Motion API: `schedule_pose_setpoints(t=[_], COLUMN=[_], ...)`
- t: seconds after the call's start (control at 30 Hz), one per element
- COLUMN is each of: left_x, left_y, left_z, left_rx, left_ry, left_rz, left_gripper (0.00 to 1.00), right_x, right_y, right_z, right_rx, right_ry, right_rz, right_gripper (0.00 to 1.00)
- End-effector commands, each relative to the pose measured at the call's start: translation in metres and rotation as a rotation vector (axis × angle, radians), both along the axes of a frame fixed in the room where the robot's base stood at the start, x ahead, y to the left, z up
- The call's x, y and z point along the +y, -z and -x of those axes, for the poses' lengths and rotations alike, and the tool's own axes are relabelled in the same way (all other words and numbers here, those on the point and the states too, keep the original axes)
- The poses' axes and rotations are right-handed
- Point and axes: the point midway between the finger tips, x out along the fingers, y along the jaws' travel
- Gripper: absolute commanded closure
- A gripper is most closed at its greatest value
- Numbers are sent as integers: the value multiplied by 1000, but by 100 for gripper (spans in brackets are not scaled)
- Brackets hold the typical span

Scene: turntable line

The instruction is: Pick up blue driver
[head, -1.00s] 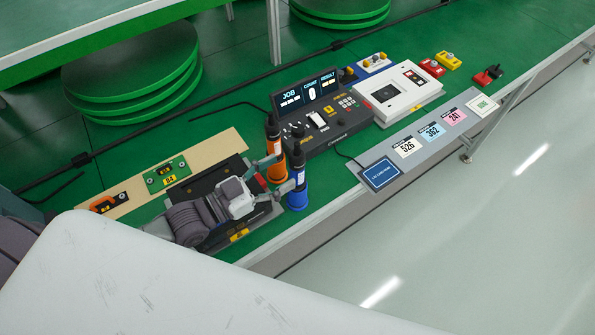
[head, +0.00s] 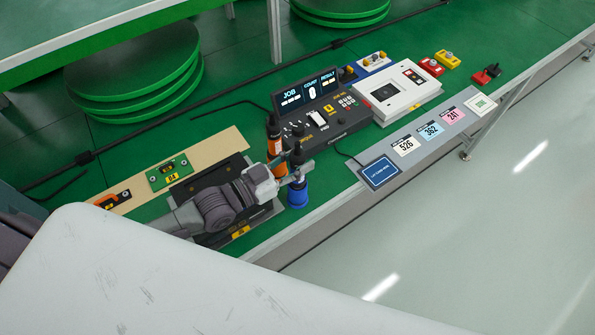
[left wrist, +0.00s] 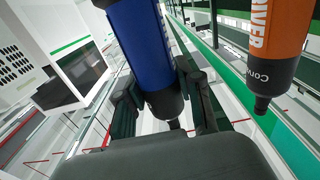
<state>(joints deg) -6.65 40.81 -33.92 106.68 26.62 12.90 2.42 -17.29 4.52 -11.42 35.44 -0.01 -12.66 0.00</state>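The blue driver (head: 297,192) stands upright near the front edge of the green bench in the head view. My left gripper (head: 292,172) is at its upper part and hides some of it. In the left wrist view the blue driver (left wrist: 148,55) lies between the two dark fingers of my left gripper (left wrist: 160,95), one close on each side. Whether the fingers press on it I cannot tell. My right gripper is not in view.
An orange driver (head: 275,140) stands right beside the blue one, behind it; it also shows in the left wrist view (left wrist: 275,45). A black control console (head: 320,115) and a white box (head: 398,95) stand further right. A blue card (head: 380,173) lies on the grey front strip.

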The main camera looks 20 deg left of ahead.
Motion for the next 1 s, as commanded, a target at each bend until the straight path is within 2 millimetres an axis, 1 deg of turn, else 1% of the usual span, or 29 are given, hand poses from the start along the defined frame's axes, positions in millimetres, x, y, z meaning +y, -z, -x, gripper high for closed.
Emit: schedule_pose_setpoints(t=[0.03, 0.17, 0.47, 0.57, 0.67, 0.9, 1.0], left_x=[0, 0, 0, 0, 0, 0, 0], left_y=[0, 0, -2, -5, -17, -64, -81], left_z=[0, 0, 0, 0, 0, 0, 1], left_rx=[0, 0, -4, -5, -6, -8, -6], left_ry=[0, 0, 0, 1, 0, 1, 1], left_rz=[0, 0, 2, 2, 4, 3, 4], left_gripper=[78, 99, 100, 100, 100, 100, 100], right_x=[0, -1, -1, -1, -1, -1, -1], right_y=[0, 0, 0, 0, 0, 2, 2], right_z=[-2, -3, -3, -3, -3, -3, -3], right_rx=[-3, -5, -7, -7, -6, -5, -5], right_ry=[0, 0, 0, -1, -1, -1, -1], right_rz=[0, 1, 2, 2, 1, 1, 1], right_gripper=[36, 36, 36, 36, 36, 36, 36])
